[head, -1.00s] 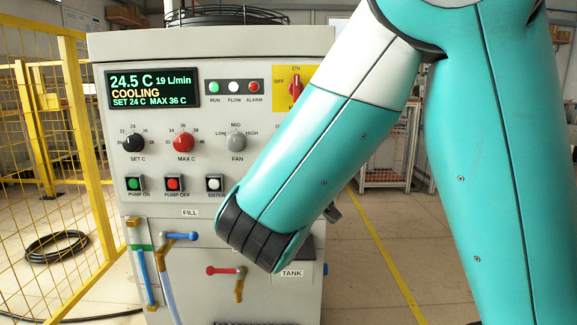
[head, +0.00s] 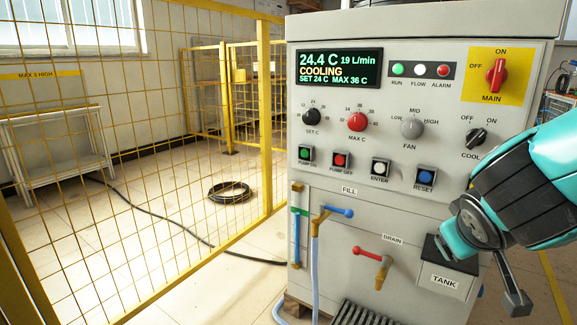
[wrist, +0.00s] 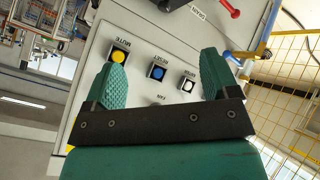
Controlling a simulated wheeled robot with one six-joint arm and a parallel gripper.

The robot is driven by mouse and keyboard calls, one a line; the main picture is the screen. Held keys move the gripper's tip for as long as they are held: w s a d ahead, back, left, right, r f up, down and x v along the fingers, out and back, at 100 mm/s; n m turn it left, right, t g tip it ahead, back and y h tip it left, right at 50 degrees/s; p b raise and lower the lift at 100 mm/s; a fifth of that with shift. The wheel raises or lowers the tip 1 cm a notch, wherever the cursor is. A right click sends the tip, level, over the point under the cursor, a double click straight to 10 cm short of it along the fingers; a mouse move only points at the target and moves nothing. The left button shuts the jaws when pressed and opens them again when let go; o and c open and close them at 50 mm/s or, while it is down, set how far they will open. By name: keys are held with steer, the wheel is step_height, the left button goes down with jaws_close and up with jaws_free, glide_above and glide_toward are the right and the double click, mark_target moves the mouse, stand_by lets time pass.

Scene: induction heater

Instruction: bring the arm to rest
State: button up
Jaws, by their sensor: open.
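My gripper (wrist: 161,80) is open in the wrist view. Its two green, ridged fingers stand wide apart, with nothing held between them. Beyond the fingers is the grey panel with a yellow MUTE button (wrist: 119,55), a blue RESET button (wrist: 157,73) and a white button (wrist: 187,86). In the head view my arm enters from the right edge, and its end hangs in front of the lower right of the cooling unit (head: 330,165). Part of the panel is hidden behind it. I cannot tell the gap between gripper and panel.
The unit has a blue fill valve (head: 338,211), a red drain valve (head: 368,254) and a black TANK opening (head: 447,252). Its display (head: 339,69) reads 24.4 C, COOLING. A yellow mesh fence (head: 130,130) stands left. A black hose coil (head: 229,191) lies on the floor.

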steer(key=s+a+r+n+g+y+p, duration=0.2)
steer(key=s+a+n+g+y, duration=0.5)
steer(key=s+a, duration=0.95)
step_height(320, 180, up, 32)
steer(key=s+d+m+g+y+p, duration=0.1)
steer(key=m+y+p, duration=0.1)
steer(key=p, duration=2.9)
steer(key=shift+s+d+f, duration=0.15)
steer(key=shift+f, duration=0.05)
